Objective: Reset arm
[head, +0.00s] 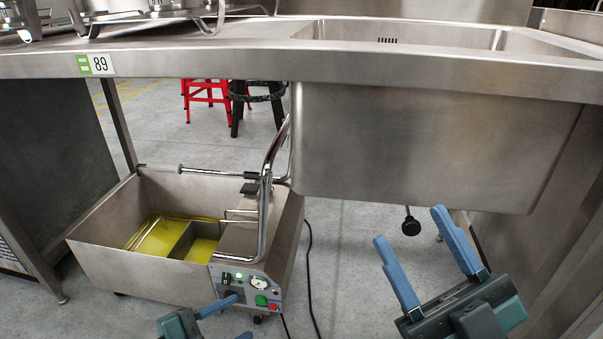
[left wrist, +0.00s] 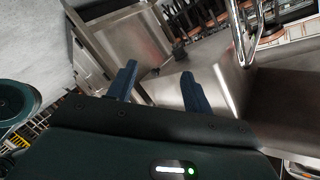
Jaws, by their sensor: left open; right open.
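My left gripper (head: 240,316) is only partly in the head view, low at the bottom edge, in front of the control panel of a steel fryer-like unit (head: 90,258). In the left wrist view its two blue fingers (left wrist: 158,72) stand apart with nothing between them. My right gripper (head: 409,226) is at the lower right of the head view, below the sink basin. Its blue fingers point up and are spread, with nothing between them.
A steel counter (head: 200,65) with a sink basin (head: 430,150) spans the top. The unit below holds yellow liquid (head: 160,238) and has a raised pipe handle. A black cable (head: 308,270) runs along the floor. A red stool (head: 207,95) stands behind. Grey floor is open between unit and right gripper.

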